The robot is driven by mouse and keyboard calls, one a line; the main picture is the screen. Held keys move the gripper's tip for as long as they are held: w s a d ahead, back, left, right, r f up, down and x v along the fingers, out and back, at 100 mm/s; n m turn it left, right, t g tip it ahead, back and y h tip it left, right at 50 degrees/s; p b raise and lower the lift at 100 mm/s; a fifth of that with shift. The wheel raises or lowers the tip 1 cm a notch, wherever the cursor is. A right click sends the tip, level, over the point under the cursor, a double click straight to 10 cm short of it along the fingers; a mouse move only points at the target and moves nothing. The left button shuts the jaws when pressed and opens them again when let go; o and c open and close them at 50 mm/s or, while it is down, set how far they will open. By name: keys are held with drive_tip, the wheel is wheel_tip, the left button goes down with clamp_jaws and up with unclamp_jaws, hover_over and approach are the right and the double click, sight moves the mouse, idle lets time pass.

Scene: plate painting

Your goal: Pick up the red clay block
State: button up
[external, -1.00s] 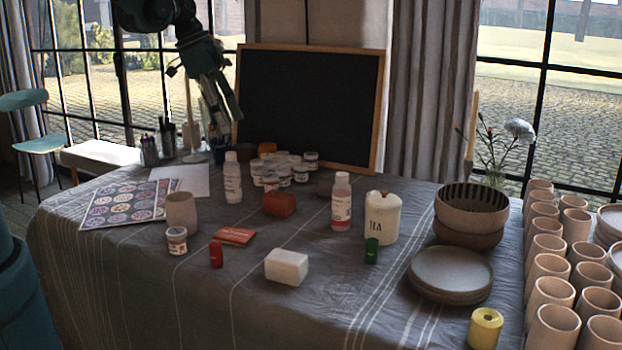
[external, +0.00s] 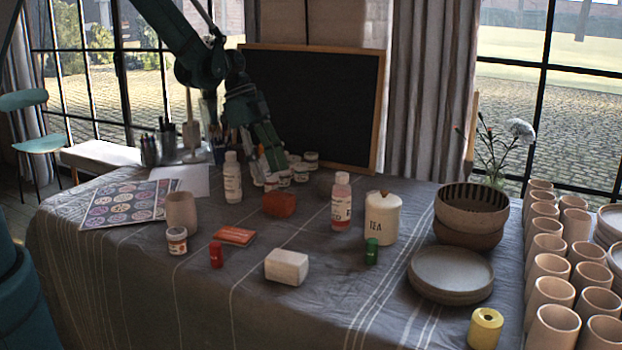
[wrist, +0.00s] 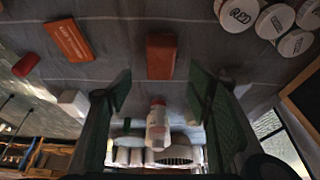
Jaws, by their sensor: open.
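The red clay block (external: 279,204) is a small orange-red brick lying on the cloth-covered table, near the middle. It also shows in the wrist view (wrist: 161,56), above the gap between my fingers. My gripper (external: 274,160) hangs above and behind the block in the external view, near the paint jars, pointing down. In the wrist view my gripper (wrist: 160,91) has its two fingers wide apart with nothing held between them. The block is apart from the fingers and fully visible.
A white bottle (external: 232,178) stands left of the block, a pink bottle (external: 340,203) right of it. White paint jars (external: 285,178) cluster behind it, before a blackboard (external: 310,105). An orange packet (external: 234,236) and white block (external: 287,266) lie nearer the front.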

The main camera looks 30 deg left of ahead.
sight(279, 194)
drive_tip(key=shift+d+f, duration=0.1)
drive_tip(key=shift+f, duration=0.15)
drive_tip(key=shift+f, duration=0.1)
drive_tip(key=shift+x, duration=1.2)
drive_tip(key=shift+d+f+b, duration=0.1)
drive_tip(key=shift+b, duration=0.2)
drive_tip(key=shift+b+x, duration=0.7)
drive_tip(key=shift+x, duration=1.8)
drive_tip(key=shift+c, duration=0.5)
drive_tip(key=c, duration=1.2)
